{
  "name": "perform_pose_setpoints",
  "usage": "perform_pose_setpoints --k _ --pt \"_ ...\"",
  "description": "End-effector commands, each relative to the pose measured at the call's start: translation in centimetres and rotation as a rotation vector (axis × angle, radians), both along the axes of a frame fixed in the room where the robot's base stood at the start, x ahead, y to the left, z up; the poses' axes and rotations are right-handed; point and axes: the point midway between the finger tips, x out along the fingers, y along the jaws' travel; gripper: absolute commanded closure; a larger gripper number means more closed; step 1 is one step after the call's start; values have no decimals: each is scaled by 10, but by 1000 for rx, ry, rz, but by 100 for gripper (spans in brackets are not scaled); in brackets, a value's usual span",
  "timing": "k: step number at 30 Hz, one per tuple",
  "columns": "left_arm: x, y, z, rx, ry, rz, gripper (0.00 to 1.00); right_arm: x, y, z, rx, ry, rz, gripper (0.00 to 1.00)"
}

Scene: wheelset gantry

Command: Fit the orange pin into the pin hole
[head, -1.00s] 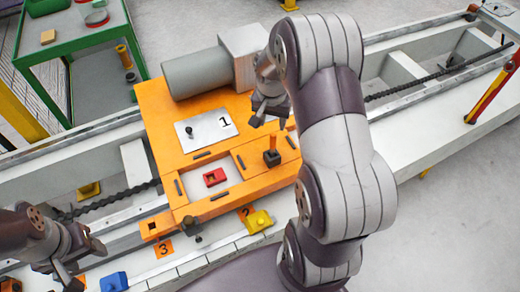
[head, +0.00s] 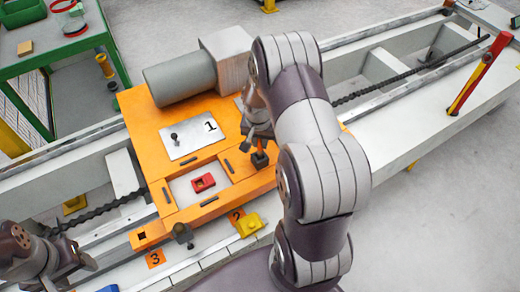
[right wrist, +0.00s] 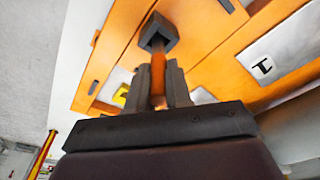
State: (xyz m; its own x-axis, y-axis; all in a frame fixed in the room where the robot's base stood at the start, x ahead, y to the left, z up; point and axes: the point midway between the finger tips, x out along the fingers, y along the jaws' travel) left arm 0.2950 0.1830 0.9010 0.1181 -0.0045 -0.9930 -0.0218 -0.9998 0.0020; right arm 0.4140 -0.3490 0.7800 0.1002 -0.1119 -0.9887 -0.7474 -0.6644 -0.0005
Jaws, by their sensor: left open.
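The orange pin (right wrist: 158,72) stands upright in a dark square holder (right wrist: 158,32) on the orange fixture. In the head view the holder (head: 260,160) shows just below my right gripper (head: 258,138), which hides most of the pin. In the right wrist view the fingers of my right gripper (right wrist: 159,85) lie on both sides of the pin; I cannot tell whether they press on it. A square hole (head: 141,236), which looks like the pin hole, is in the fixture's front left corner. My left gripper (head: 78,264) is open and empty at the lower left.
The orange fixture (head: 145,135) carries a white plate marked 1 (head: 190,139), a red block (head: 203,182) and a grey cylinder (head: 180,80). A yellow block (head: 249,224) and a dark knobbed piece (head: 183,233) lie along its front. A green table (head: 60,55) stands back left.

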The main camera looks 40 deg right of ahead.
Motion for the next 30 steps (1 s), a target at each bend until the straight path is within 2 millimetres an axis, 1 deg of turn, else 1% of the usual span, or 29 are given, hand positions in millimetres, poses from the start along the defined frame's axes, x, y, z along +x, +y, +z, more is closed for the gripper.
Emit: perform_pose_setpoints --k 7,10,14,17,18,20,27,30 --pt "0 0 0 0 0 0 44 0 0 1 -1 -1 0 100" --pt "0 0 1 0 0 0 44 1 0 6 -1 -1 0 100" --pt "0 0 3 0 0 0 44 1 0 25 -1 -3 2 100" --pt "0 0 4 0 0 0 44 1 -1 45 -1 -3 0 100" --pt "0 0 4 0 0 0 44 -8 -7 49 0 -1 -3 100" --pt "0 0 5 0 0 0 44 -19 -15 56 -1 -2 -5 100" --pt "0 0 8 0 0 0 44 -65 -51 91 -1 -2 -6 100" --pt "0 0 9 0 0 0 44 -80 -62 101 0 -1 -4 100"
